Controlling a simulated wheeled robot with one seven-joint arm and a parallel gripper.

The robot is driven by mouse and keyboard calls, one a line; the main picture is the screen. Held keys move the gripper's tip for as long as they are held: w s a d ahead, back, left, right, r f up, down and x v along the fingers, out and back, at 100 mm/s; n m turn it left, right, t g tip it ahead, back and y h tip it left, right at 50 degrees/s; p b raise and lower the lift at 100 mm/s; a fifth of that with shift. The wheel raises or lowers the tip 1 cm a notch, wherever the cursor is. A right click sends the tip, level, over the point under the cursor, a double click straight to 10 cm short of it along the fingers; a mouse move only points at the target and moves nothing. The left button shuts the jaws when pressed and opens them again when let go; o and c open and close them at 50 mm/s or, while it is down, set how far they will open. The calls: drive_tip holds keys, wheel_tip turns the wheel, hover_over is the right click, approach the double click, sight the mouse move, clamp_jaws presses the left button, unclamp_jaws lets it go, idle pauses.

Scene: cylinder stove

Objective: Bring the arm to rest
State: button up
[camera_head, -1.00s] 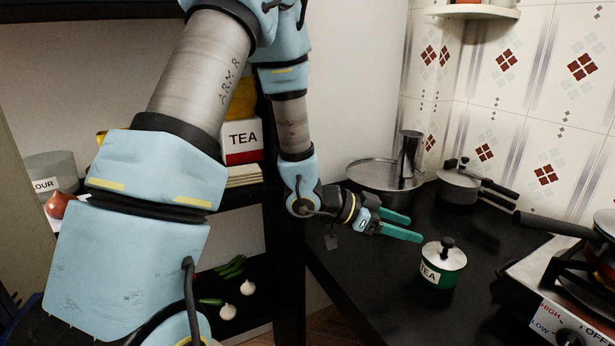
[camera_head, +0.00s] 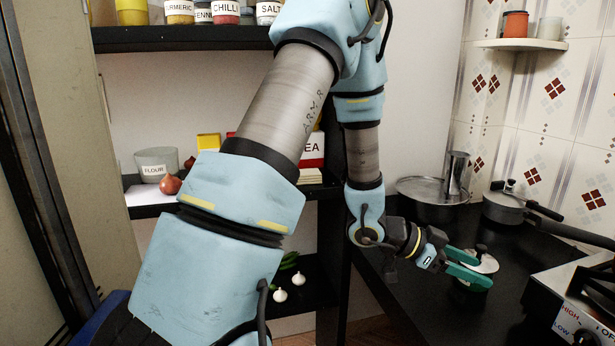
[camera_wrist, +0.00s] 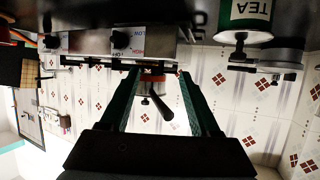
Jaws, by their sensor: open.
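My gripper (camera_head: 468,269) is open, with its two green fingers apart over the black counter. It also shows in the wrist view (camera_wrist: 160,85), with nothing held between the fingers. In the head view the fingers overlap the green TEA canister (camera_head: 484,262) with its silver lid, hiding part of it. In the wrist view, which is upside down, the TEA canister (camera_wrist: 243,20) stands off to the right of the fingers, apart from them. My blue and grey arm is bent and reaches down to the counter.
The stove (camera_head: 575,305) is right of my gripper. A large pan (camera_head: 430,190) and a lidded pot (camera_head: 505,205) stand behind it. A dark shelf (camera_head: 150,195) on the left holds a FLOUR container (camera_head: 157,162) and an onion (camera_head: 170,184). A small wall shelf (camera_head: 520,44) holds jars.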

drive_tip(key=w+a+n+t+y, duration=0.45)
drive_tip(key=w+a, duration=0.25)
drive_tip(key=a, duration=0.4)
drive_tip(key=w+a+n+t+y, duration=0.3)
drive_tip(key=w+a+n+y, duration=0.3)
drive_tip(key=a, duration=0.6)
drive_tip(key=s+a+r+n+g+y, duration=0.2)
drive_tip(key=s+a+n+g, duration=0.2)
drive_tip(key=s+a+n, duration=0.4)
drive_tip(key=s+a, duration=0.2)
drive_tip(key=a, duration=0.5)
drive_tip(key=shift+s+r+y, duration=0.15)
drive_tip(key=shift+s+y, duration=0.2)
